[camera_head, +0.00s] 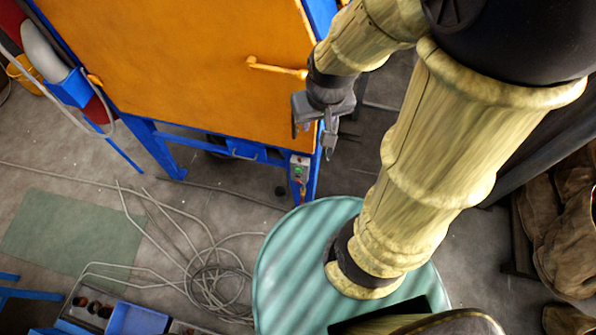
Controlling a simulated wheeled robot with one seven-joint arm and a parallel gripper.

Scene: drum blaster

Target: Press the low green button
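A small grey control box (299,167) is mounted on the front right corner leg of the orange and blue blasting cabinet (200,65). A tiny green button (298,171) shows on the box; finer detail is too small to tell. My gripper (315,136) is above and right of the box in the picture, beside the cabinet's right edge. Its two grey fingers are spread apart with nothing visible between them. It appears apart from the button, though the exact distance is hard to judge from this view.
The cabinet door has a yellow handle (277,68) left of my gripper. Loose cables (215,285) lie coiled on the floor. A blue bin (137,320) stands at bottom left, and brown sacks (566,220) at right. A green floor patch (70,232) is clear.

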